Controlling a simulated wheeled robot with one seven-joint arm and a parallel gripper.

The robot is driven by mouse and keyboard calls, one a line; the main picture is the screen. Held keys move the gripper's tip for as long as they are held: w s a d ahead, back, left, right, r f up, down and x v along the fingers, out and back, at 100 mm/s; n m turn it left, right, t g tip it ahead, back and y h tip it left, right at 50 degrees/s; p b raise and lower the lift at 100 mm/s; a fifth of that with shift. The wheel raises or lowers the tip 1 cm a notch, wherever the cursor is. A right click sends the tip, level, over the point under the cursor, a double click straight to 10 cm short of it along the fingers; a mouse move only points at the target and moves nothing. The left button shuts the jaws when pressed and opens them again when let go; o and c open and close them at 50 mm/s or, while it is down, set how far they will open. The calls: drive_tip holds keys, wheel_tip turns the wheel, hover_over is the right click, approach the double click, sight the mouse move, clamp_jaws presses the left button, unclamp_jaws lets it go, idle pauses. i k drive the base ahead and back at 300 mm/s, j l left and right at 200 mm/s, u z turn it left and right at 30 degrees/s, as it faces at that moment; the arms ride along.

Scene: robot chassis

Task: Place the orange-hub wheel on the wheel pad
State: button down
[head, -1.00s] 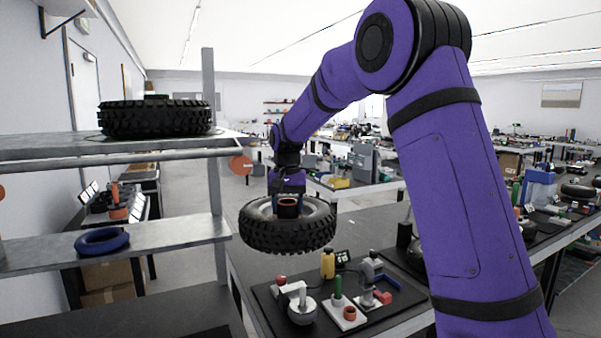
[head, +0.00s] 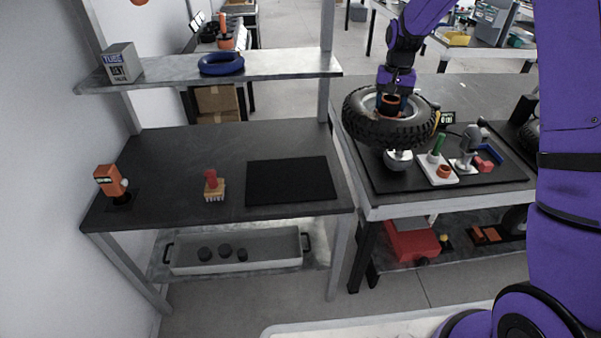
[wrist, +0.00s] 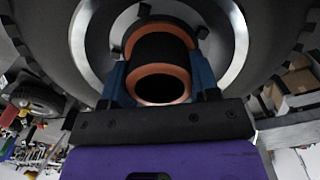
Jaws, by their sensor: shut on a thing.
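The orange-hub wheel (head: 362,118) has a knobby black tire and a light grey rim. My gripper (head: 390,97) is shut on its hub and holds it in the air, over the left part of the right-hand bench. In the wrist view the hub (wrist: 160,65), black with orange rings, sits between the blue fingers of my gripper (wrist: 160,85). The wheel pad appears to be the black rectangular mat (head: 290,181) on the left bench top. It is bare and lies left of and below the wheel.
The left bench (head: 200,140) holds an orange device (head: 111,182) and a red-handled brush (head: 213,187). A shelf (head: 290,66) above bears a grey box (head: 122,63) and blue ring (head: 221,64). An upright post (head: 326,70) stands between pad and wheel. Small tools crowd the right bench.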

sight(280, 182)
drive_tip(key=j+z, duration=0.45)
drive_tip(key=k+j+z, duration=0.15)
drive_tip(key=j+z, duration=0.3)
drive_tip(key=i+j+z, duration=0.1)
drive_tip(key=i+j, duration=0.05)
drive_tip(key=j, duration=0.05)
